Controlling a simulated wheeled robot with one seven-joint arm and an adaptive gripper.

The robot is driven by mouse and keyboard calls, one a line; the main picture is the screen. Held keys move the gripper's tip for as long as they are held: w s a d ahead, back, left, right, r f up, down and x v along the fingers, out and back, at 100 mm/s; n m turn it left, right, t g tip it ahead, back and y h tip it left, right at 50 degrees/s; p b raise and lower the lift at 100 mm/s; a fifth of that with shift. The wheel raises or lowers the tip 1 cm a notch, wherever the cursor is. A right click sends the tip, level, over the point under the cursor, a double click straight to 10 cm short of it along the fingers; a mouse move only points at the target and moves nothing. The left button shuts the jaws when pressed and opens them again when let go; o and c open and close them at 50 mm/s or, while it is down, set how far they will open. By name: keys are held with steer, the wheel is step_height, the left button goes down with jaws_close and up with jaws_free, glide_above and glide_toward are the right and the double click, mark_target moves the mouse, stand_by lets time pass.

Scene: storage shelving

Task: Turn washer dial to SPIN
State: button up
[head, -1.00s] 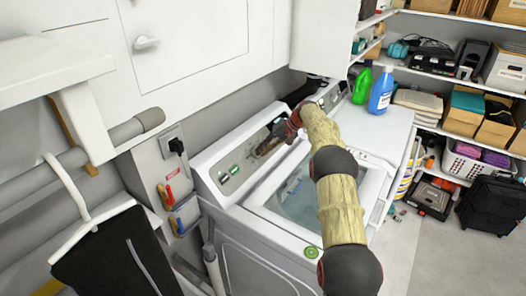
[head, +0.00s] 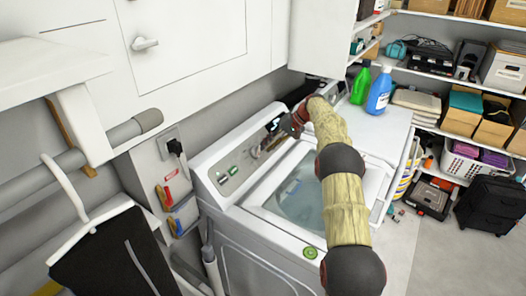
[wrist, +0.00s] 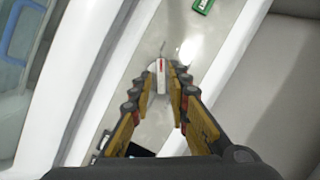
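The washer (head: 262,253) is a white top-loader with a clear lid window, seen in the head view. Its control panel slopes along the back edge. In the wrist view the dial (wrist: 160,77) is a narrow white knob with a red mark, on the grey panel. My gripper (wrist: 161,72) has its two yellow and dark fingers on either side of the dial, with their tips against it as far as I can see. In the head view my gripper (head: 265,148) is over the panel, and the arm hides part of it. The SPIN label cannot be read.
A green bottle (head: 361,83) and a blue bottle (head: 380,91) stand on the neighbouring white machine. White cabinets (head: 190,45) hang above the panel.

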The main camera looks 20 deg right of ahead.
steer(key=v, duration=0.7)
steer(key=shift+r, duration=0.25)
steer(key=shift+d, duration=0.15)
